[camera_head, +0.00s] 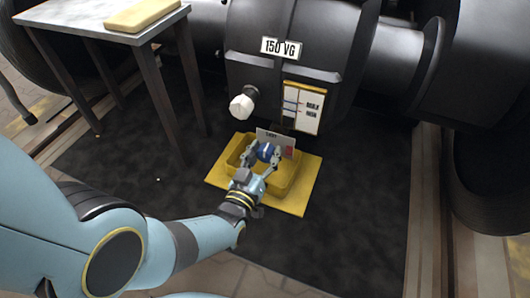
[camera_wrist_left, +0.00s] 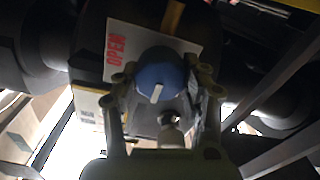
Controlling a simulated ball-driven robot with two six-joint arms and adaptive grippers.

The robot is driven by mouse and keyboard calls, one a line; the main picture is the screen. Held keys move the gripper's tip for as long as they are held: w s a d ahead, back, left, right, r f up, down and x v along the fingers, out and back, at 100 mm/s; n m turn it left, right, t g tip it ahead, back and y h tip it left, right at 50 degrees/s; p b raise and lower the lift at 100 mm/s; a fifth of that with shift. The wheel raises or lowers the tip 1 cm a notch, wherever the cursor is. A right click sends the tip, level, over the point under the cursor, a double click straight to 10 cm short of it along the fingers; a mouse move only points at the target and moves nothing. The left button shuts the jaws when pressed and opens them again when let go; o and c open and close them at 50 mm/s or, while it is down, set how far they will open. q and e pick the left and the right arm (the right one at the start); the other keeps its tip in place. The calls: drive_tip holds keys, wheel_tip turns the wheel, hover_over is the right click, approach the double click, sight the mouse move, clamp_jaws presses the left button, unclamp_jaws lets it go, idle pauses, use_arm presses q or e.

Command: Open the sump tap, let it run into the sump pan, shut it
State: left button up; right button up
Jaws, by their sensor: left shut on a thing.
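The sump tap has a round blue knob (camera_head: 265,152) in front of a pale plate (camera_head: 288,139) low on the dark housing. In the left wrist view the knob (camera_wrist_left: 158,72) bears a white stripe, and the plate (camera_wrist_left: 190,43) shows red OPEN lettering at upper left. My left gripper (camera_head: 263,154) is shut on the knob, with one finger on each side. The yellow sump pan (camera_head: 285,191) lies below the tap, partly hidden by my gripper. I cannot make out any running liquid. My right gripper is not in view.
A white faceted knob (camera_head: 241,107) sticks out left of a label panel (camera_head: 304,108). A yellow flat sheet (camera_head: 309,177) lies under the pan. A grey table (camera_head: 80,15) with a tan block (camera_head: 142,13) stands at the left. The dark mat (camera_head: 360,190) is clear at the right.

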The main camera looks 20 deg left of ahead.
use_arm(q)
drive_tip(key=shift+c, duration=0.7)
drive_tip(key=shift+m, duration=0.4)
drive_tip(key=m, duration=0.2)
drive_tip(key=shift+d+m, duration=0.1)
drive_tip(key=shift+m, duration=0.3)
drive_tip(key=m, duration=0.5)
drive_tip(key=shift+d, duration=0.1)
drive_tip(key=m, duration=0.4)
drive_tip(key=shift+d+f+m, duration=0.1)
drive_tip(key=shift+f+m, duration=0.05)
drive_tip(key=shift+m, duration=0.25)
drive_tip(key=shift+f+m, duration=0.1)
drive_tip(key=shift+m, duration=2.1)
drive_tip(key=shift+s, duration=0.1)
